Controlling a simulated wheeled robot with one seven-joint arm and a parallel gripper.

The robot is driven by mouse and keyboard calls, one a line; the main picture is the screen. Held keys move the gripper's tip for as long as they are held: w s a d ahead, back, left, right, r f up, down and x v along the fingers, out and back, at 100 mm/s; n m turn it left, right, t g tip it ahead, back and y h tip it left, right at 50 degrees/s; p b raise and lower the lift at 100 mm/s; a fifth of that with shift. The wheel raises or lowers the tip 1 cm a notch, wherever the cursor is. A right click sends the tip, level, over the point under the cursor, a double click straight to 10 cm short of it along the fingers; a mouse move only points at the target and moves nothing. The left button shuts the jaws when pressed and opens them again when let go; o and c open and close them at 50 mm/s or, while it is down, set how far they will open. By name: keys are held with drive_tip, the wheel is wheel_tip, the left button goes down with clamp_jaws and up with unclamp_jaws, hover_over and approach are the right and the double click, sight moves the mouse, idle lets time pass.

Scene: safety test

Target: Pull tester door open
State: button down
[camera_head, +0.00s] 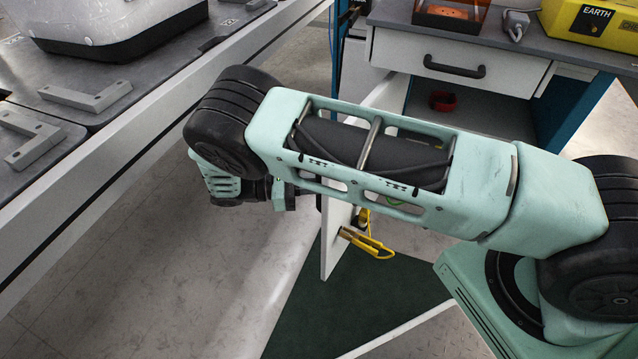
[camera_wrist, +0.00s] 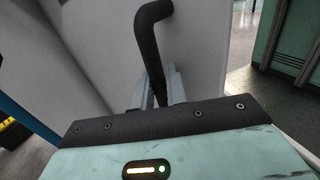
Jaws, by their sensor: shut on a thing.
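The white door (camera_wrist: 190,50) fills the middle of the wrist view. It carries a black bar handle (camera_wrist: 148,40) that bends near its top end. My gripper (camera_wrist: 158,88) is shut on the lower part of this handle, with a grey finger on each side. In the head view the door (camera_head: 334,245) shows almost edge-on, standing out from the workbench and swung open. My gripper (camera_head: 308,198) is at its left side there, with its fingertips and the handle mostly hidden.
A workbench (camera_head: 400,16) with a drawer (camera_head: 440,62) stands behind my arm, with an open space holding a red item (camera_head: 442,101) below. Yellow-handled items (camera_head: 368,243) are close to the door's right side. A long bench (camera_head: 110,140) runs along the left. Floor (camera_head: 170,260) between is clear.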

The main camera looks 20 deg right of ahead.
drive_tip(key=shift+a, duration=0.2)
drive_tip(key=c, duration=1.7)
unclamp_jaws()
drive_tip(key=shift+c, duration=0.2)
drive_tip(key=v, duration=0.7)
drive_tip(key=shift+a, duration=0.15)
drive_tip(key=shift+w, duration=0.1)
